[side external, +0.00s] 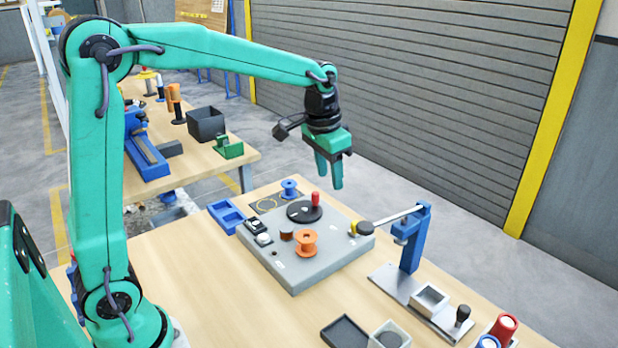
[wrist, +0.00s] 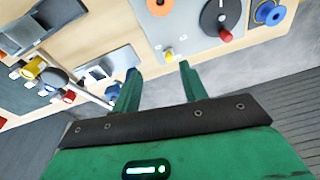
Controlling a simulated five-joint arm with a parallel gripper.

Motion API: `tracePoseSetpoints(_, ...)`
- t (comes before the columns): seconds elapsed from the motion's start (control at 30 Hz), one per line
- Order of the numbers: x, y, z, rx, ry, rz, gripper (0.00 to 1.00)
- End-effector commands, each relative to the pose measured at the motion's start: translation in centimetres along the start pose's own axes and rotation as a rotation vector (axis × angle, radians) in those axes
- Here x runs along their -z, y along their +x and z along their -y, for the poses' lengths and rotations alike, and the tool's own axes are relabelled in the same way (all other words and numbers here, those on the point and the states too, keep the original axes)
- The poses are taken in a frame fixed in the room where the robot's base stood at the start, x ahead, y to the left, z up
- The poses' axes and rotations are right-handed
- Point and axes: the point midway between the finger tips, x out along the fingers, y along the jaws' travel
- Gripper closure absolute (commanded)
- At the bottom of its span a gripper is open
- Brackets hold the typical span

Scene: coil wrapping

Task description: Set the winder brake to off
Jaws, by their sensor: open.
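The winder is a grey box (side external: 300,262) on the wooden table, and part of its top shows in the wrist view (wrist: 180,20). On it are a black disc (side external: 298,212) with an upright red handle (side external: 315,199), an orange spool (side external: 306,243) and small black-and-white controls (side external: 262,238) at the left edge. A small yellow part (side external: 353,228) sits at the right corner; a yellow knob also shows in the wrist view (wrist: 168,53). I cannot tell which part is the brake. My gripper (side external: 330,181) is open and empty, pointing down above the box's far side, apart from everything.
A blue post (side external: 413,238) on a metal base stands right of the box, its pale rod (side external: 392,216) reaching toward the box's corner. Black tray (side external: 345,332) and red-topped pot (side external: 504,327) are in front.

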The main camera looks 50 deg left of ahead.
Motion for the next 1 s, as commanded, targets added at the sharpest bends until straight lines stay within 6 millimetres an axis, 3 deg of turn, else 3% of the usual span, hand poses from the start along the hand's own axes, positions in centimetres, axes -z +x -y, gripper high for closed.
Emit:
tracePoseSetpoints(0.3,4.7,5.7,0.8,-0.016,0.04,0.089,0.57)
tracePoseSetpoints(0.6,7.3,10.5,1.3,-0.029,0.069,0.151,0.57)
tracePoseSetpoints(1.0,7.7,11.7,1.4,-0.032,0.076,0.163,0.57)
